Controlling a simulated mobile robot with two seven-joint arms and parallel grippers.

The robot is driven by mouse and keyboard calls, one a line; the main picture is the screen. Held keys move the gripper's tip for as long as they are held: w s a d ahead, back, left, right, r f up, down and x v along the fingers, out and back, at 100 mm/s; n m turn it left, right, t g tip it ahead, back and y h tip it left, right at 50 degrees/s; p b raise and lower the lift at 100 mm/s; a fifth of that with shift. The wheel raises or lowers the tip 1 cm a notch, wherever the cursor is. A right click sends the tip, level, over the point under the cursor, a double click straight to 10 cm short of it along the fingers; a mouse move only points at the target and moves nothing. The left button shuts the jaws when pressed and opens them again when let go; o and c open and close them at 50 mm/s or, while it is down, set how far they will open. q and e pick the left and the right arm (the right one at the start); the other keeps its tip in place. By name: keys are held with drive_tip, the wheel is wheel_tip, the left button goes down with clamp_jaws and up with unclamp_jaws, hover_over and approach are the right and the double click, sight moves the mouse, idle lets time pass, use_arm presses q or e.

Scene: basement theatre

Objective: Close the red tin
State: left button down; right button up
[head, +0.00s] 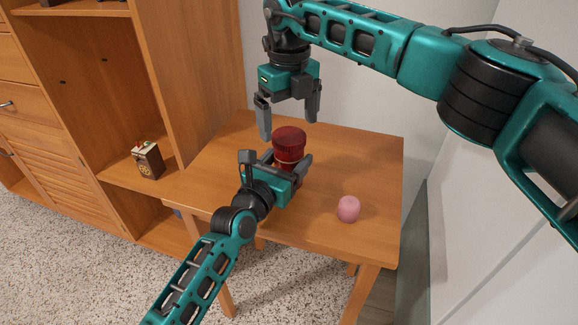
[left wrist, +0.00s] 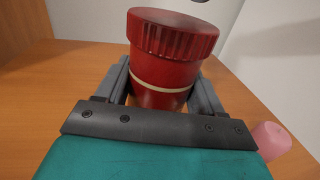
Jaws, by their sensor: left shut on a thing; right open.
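The red tin (head: 289,146) stands on the wooden table (head: 371,160), with a ribbed dark red lid (head: 289,134) on its top. The left wrist view shows the tin's red body (left wrist: 165,75) with a pale band, and the lid (left wrist: 172,34) looks a little tilted there. Whether the lid is fully seated I cannot tell. My left gripper (head: 287,165) is shut on the tin's body, one finger on each side; its fingers also show in the left wrist view (left wrist: 160,88). My right gripper (head: 289,122) is open and empty, pointing down just above the lid, not touching it.
A pink cylinder-shaped object (head: 348,209) stands on the table to the right of the tin. A wooden shelf unit (head: 200,90) stands at the left, with a small box (head: 149,162) on its lower shelf. A white wall is behind the table. The table's right side is mostly clear.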

wheel_tip(320, 180, up, 9)
drive_tip(key=shift+r, duration=0.15)
use_arm(q)
drive_tip(key=shift+c, duration=0.3)
unclamp_jaws()
drive_tip(key=p+v, duration=0.2)
drive_tip(key=v, duration=1.1)
use_arm(e)
wheel_tip(320, 180, up, 2)
drive_tip(key=shift+r, duration=0.15)
use_arm(q)
drive_tip(key=shift+a+f, duration=0.1)
use_arm(e)
drive_tip(key=shift+s, duration=0.1)
